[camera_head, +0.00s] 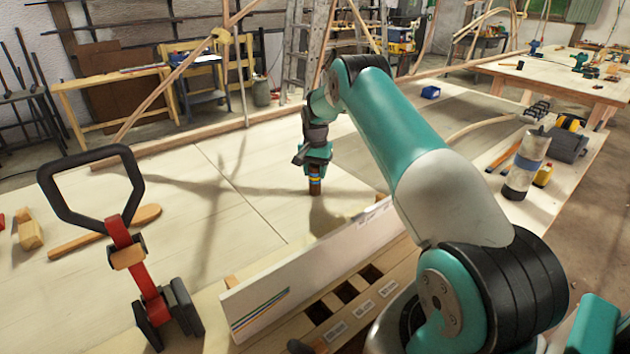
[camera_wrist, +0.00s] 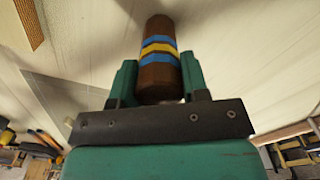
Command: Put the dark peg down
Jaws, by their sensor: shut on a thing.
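The dark peg (camera_wrist: 158,75) is a dark brown cylinder with blue and yellow bands. In the wrist view it sits between the two green fingers of my gripper (camera_wrist: 158,82), which is shut on it. In the head view the peg (camera_head: 315,186) points down below my gripper (camera_head: 315,168), over the pale wooden table (camera_head: 260,185). The peg looks upright there, with its lower end at or close to the table top; I cannot tell whether it touches. The fingers hide part of its upper end.
A red and black tool with a loop handle (camera_head: 125,240) stands at left, near a wooden paddle (camera_head: 105,232). A bottle (camera_head: 525,165) stands at right. The table around the peg is clear.

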